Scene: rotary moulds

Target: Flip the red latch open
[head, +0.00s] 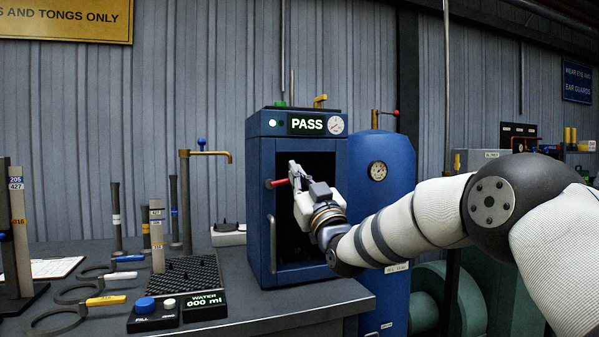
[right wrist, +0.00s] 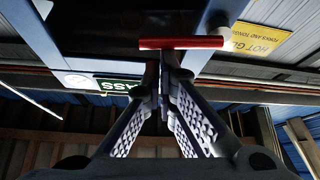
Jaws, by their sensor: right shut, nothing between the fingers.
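The red latch (head: 277,183) sticks out at the left side of the blue cabinet's front, beside its dark opening. In the right wrist view the latch (right wrist: 181,43) is a red bar lying crosswise just beyond my fingertips. My right gripper (head: 294,168) is at the cabinet front, close to the latch; its fingers (right wrist: 167,65) are together with nothing between them. I cannot tell whether the fingertips touch the latch. The blue cabinet (head: 262,225) stands on the bench, with a lit PASS display (head: 306,124) on top. My left gripper is not in view.
A blue tank (head: 400,175) with a gauge stands right of the cabinet. On the grey bench (head: 235,262) to the left are a tap (head: 205,153), a black grate (head: 190,270), ring tongs (head: 105,300) and a button box (head: 150,315). A strip of bench before the cabinet is clear.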

